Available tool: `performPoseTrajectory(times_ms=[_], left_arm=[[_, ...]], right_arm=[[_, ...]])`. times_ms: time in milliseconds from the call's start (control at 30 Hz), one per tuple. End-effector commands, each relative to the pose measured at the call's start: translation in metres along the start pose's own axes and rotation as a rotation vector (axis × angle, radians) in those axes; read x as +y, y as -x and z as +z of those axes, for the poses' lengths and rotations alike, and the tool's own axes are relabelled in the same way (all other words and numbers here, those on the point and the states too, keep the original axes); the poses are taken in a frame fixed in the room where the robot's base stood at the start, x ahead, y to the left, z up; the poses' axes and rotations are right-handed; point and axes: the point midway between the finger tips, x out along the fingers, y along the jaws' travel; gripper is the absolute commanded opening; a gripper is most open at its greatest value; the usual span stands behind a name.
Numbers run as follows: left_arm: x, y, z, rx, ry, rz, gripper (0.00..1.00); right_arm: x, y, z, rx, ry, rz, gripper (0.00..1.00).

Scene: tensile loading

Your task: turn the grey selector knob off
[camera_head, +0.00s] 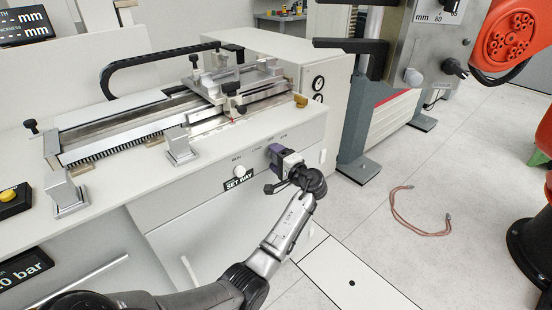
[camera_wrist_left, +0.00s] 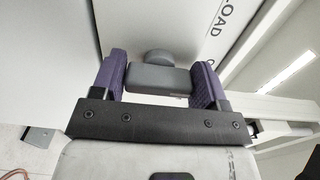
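The grey selector knob (camera_wrist_left: 158,78) is on the front panel of the pale machine (camera_head: 215,200). In the left wrist view its wide bar spans the space between my left gripper's two purple fingers (camera_wrist_left: 158,82). The bar's ends meet both fingers with no clear gap, and a round grey part shows behind the bar. The word LOAD is printed on the panel to the right. In the head view my left gripper (camera_head: 277,158) is at the panel and hides the knob. My right gripper is not in view.
A white round button (camera_head: 240,171) and a SET WAY label (camera_head: 238,181) are just left of the gripper. A fixture with a carriage (camera_head: 235,85) stands on top. A grey column (camera_head: 365,105) and an orange arm (camera_head: 510,40) are at right. A cable (camera_head: 400,215) lies on the floor.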

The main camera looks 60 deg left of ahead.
Motion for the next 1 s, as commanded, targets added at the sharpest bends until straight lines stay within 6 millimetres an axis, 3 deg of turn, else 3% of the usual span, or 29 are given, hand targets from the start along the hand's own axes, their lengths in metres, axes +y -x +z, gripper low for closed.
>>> performPoseTrajectory(times_ms=[200, 567, 1000], left_arm=[[0.000, 0.000, 0.000, 0.000, 0.000, 0.000, 0.89], [-0.001, 0.007, 0.000, 0.000, -0.001, 0.001, 0.89], [-0.002, 0.087, 0.000, 0.002, -0.001, 0.002, 0.89]], right_arm=[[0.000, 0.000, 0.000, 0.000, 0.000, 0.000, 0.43], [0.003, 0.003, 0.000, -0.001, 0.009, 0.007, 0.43], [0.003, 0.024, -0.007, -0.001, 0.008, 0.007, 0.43]])
